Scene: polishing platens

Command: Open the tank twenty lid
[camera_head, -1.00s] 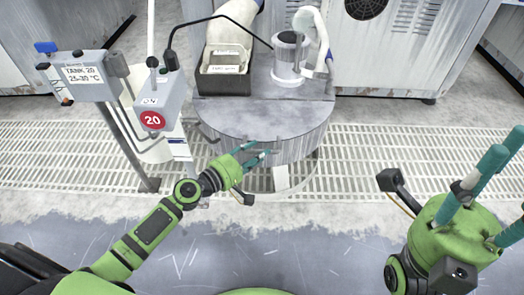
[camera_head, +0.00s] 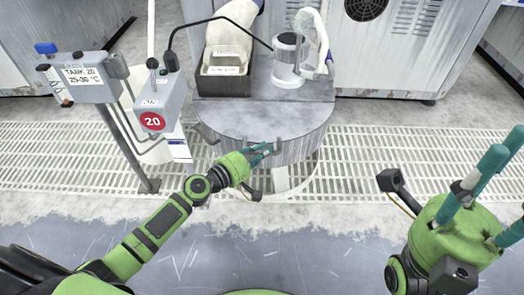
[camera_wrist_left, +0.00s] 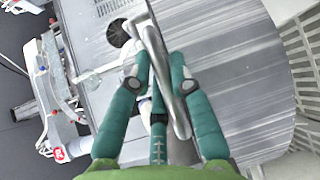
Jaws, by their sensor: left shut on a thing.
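Tank twenty is the round grey drum in the middle of the head view, and its flat metal lid (camera_head: 232,116) lies level on top. My left gripper (camera_head: 272,147) is at the lid's front edge. Its teal fingers are shut on the lid's metal handle; the curved handle bar (camera_wrist_left: 158,50) runs between the fingers in the left wrist view. The fingers hide part of the handle. The label (camera_head: 82,75) reading "TANK 20" is on a grey box at the left. My right gripper (camera_head: 506,183) is at the right edge, its fingers spread and empty.
A control box (camera_head: 155,105) with a red "20" sign stands left on a post. Floor grating (camera_head: 410,160) is clear at right.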

